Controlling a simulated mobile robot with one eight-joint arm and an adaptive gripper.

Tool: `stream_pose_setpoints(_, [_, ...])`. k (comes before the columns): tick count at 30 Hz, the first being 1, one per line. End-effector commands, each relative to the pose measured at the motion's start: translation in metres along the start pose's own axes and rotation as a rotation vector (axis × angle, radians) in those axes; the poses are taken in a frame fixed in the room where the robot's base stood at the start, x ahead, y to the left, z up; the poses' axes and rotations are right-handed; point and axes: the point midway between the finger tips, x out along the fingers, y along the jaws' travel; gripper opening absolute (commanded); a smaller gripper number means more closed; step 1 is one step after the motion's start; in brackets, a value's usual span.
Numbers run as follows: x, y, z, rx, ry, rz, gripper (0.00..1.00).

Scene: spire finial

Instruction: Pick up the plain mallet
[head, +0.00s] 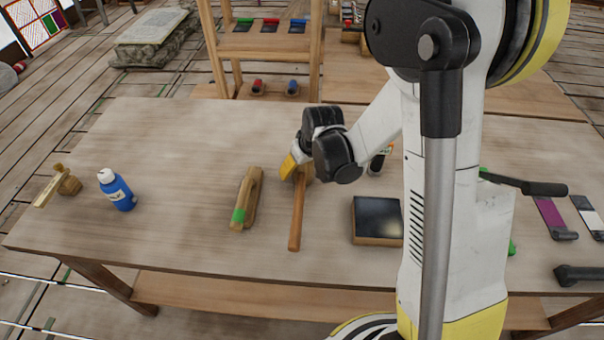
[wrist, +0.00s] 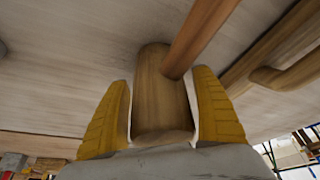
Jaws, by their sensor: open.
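The plain mallet lies on the wooden table. Its brown handle (head: 297,215) points toward the table's front edge in the head view. In the wrist view its wooden head (wrist: 160,95) sits between the two yellow fingers of my gripper (wrist: 163,115), with a narrow gap beside each finger. The handle (wrist: 200,35) runs up and to the right there. In the head view my gripper (head: 297,166) is at the mallet head and hides most of it. My gripper is open around the head.
A wooden float with green tape (head: 246,200) lies just left of the mallet. A dark-topped block (head: 377,220) is to the right. The table (head: 165,160) is clear between bottle and float.

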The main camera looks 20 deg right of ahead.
Motion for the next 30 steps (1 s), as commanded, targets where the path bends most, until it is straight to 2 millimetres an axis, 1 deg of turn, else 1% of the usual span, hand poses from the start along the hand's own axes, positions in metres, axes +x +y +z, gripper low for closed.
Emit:
stream_pose_setpoints(1, [-0.001,0.000,0.000,0.000,0.000,0.000,0.76])
stream_pose_setpoints(2, [-0.001,0.000,0.000,0.000,0.000,0.000,0.71])
stream_pose_setpoints(3, [-0.001,0.000,0.000,0.000,0.000,0.000,0.59])
stream_pose_setpoints(5, [-0.001,0.000,0.000,0.000,0.000,0.000,0.41])
stream_pose_setpoints(6, [-0.001,0.000,0.000,0.000,0.000,0.000,0.28])
stream_pose_setpoints(7, [-0.001,0.000,0.000,0.000,0.000,0.000,0.19])
stream_pose_setpoints(8, [-0.001,0.000,0.000,0.000,0.000,0.000,0.13])
stream_pose_setpoints(16, [-0.002,0.000,-0.001,0.000,0.000,0.000,0.13])
stream_pose_setpoints(20, [-0.008,0.000,-0.003,0.000,0.000,0.000,0.13])
stream_pose_setpoints(23, [-0.018,0.000,-0.008,0.000,0.000,0.000,0.13])
stream_pose_setpoints(27, [-0.041,0.000,-0.017,0.000,0.000,0.000,0.13])
stream_pose_setpoints(28, [-0.046,0.002,-0.018,0.001,0.000,0.000,0.13])
stream_pose_setpoints(30, [-0.056,0.014,-0.010,0.005,0.000,0.001,0.13])
